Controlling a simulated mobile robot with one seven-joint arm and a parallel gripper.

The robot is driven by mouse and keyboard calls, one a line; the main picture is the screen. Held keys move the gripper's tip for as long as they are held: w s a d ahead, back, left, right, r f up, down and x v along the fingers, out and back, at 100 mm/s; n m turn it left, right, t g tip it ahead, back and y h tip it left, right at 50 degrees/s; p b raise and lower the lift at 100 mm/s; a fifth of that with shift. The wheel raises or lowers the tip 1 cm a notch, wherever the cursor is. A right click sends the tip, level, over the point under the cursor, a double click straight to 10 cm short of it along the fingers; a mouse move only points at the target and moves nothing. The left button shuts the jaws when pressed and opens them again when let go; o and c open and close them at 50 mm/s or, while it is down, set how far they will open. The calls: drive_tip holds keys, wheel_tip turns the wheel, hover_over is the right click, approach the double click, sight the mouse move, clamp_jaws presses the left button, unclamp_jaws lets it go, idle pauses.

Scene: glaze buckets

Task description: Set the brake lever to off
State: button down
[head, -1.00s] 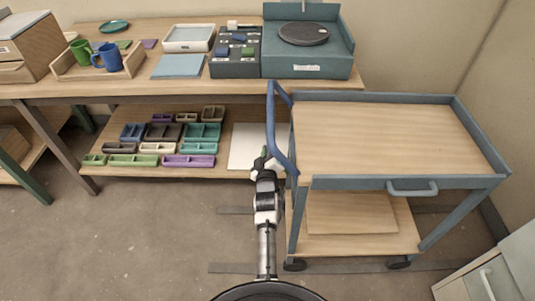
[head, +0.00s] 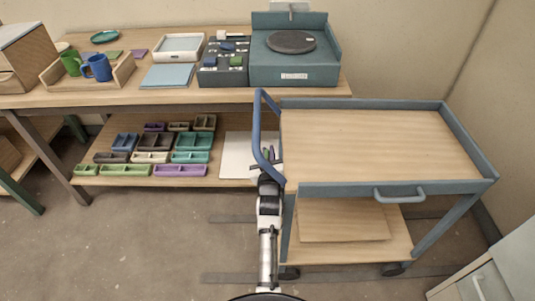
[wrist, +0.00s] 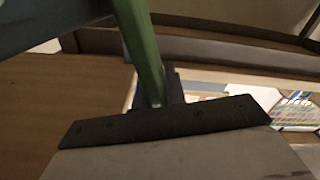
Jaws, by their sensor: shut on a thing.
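The brake lever appears as a green bar (wrist: 141,40) in the wrist view, running up from the jaws. In the head view a small green piece (head: 267,154) shows at the gripper's tip, beside the left end of the cart (head: 340,189). My gripper (head: 270,168) is shut on this green lever, just below and inside the cart's blue push handle (head: 257,125). In the wrist view the dark fingertips (wrist: 157,92) close around the bar's lower end. The lever's pivot and any on or off marks cannot be made out.
The cart's wooden top is empty, and a loose board (head: 343,222) lies on its lower shelf. A workbench (head: 190,99) with a banding wheel (head: 291,42) stands behind. Several small trays fill the bench's lower shelf. The floor to the left of my arm is clear.

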drive_tip(key=shift+w+r, duration=0.1)
drive_tip(key=shift+r, duration=0.05)
drive_tip(key=c, duration=1.4)
unclamp_jaws()
drive_tip(key=shift+c, duration=0.2)
